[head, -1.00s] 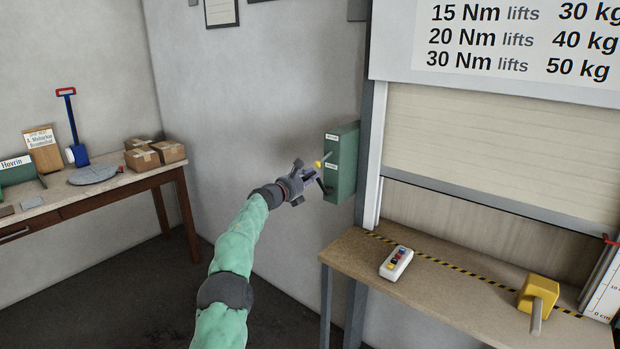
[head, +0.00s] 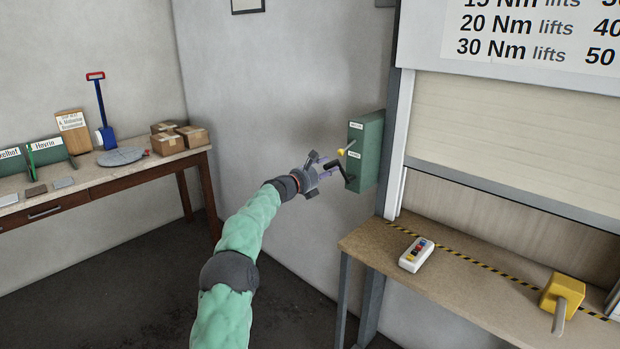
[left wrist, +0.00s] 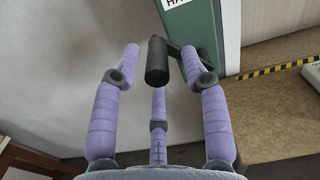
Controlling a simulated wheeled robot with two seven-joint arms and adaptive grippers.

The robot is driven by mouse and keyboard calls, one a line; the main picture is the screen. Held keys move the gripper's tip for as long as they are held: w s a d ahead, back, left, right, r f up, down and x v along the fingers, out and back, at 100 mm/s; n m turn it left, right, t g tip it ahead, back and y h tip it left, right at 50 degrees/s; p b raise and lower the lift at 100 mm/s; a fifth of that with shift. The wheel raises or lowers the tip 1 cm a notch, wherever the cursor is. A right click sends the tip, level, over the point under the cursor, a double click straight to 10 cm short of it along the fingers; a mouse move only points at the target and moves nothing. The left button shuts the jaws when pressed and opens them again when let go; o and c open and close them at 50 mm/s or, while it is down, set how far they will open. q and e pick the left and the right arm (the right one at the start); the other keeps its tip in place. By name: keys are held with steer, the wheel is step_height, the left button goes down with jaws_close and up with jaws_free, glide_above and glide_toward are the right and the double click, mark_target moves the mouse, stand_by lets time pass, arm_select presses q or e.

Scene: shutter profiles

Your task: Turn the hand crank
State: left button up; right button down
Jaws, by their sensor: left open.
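The hand crank (head: 347,174) is black and sits low on the front of a green box (head: 369,150) on the wall. A grey lever with a yellow knob (head: 342,153) sticks out above it. My left gripper (head: 325,164) is open in front of the box, close to the crank. In the left wrist view, the crank's black handle (left wrist: 157,62) lies between the spread purple fingers of my left gripper (left wrist: 160,78). I cannot tell whether any finger touches it. My right gripper is not in view.
A bench (head: 470,285) on the right holds a button box (head: 416,255) and a yellow block with a grey lever (head: 562,297). A shutter (head: 510,140) rises behind it. Floor between is clear.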

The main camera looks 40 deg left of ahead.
arm_select(q)
steer(key=s, duration=0.8)
steer(key=shift+a, duration=0.3)
steer(key=shift+s, duration=0.1)
stand_by(1.7)
